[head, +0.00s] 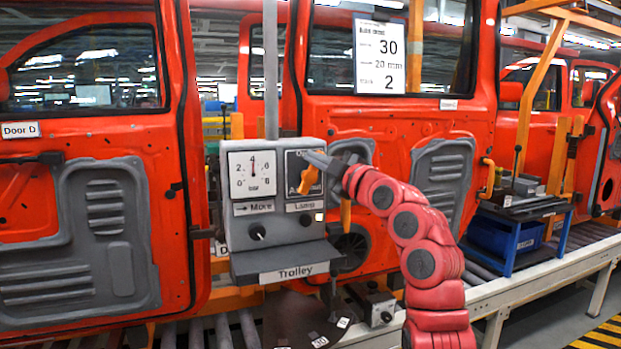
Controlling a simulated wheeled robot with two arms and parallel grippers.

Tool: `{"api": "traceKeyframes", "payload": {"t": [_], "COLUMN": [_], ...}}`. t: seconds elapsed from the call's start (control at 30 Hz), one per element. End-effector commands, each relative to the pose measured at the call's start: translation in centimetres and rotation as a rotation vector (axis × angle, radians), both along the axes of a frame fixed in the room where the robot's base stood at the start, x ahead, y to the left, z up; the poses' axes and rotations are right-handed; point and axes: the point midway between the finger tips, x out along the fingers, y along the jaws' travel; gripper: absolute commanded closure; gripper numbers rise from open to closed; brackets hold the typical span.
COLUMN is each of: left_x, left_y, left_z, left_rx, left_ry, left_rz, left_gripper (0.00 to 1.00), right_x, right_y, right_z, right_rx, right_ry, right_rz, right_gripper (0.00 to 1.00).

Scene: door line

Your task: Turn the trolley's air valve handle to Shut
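The trolley's grey control box (243,262), labelled "Trolley", hangs in the middle of the view. At its upper right is a dark valve plate (293,162) with lettering partly covered by my gripper and the handle. The orange air valve handle (310,180) slants on this plate. My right gripper (318,160), on the red arm from the right, is at the handle's upper end. Whether its fingers are closed on the handle or only beside it, I cannot tell. The gauge (252,174) has its needle pointing nearly straight up, near 4. My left gripper is out of view.
Orange doors (85,225) stand close behind on both sides. A small grey box (379,308) sits low, beside my arm.

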Motion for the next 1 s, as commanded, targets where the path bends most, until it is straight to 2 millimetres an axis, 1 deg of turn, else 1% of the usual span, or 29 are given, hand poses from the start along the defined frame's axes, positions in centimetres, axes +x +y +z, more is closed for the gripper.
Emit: {"api": "traceKeyframes", "payload": {"t": [0.03, 0.4, 0.7, 1.0], "left_x": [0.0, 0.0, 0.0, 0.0], "left_y": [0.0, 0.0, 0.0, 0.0], "left_z": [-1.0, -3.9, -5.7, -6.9], "left_rx": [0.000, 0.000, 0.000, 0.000], "left_ry": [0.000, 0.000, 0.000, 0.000], "left_rz": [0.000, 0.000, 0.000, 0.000], "left_gripper": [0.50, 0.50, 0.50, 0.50], "right_x": [0.1, 0.5, 0.8, 1.0], "right_y": [-0.2, -1.6, -2.4, -3.0], "right_z": [-0.6, -0.9, -1.7, -2.4], "right_rx": [0.040, 0.374, 0.639, 0.850], "right_ry": [0.012, 0.119, 0.208, 0.276], "right_rz": [-0.001, -0.001, 0.000, -0.001], "right_gripper": [1.00, 1.00, 1.00, 1.00]}}
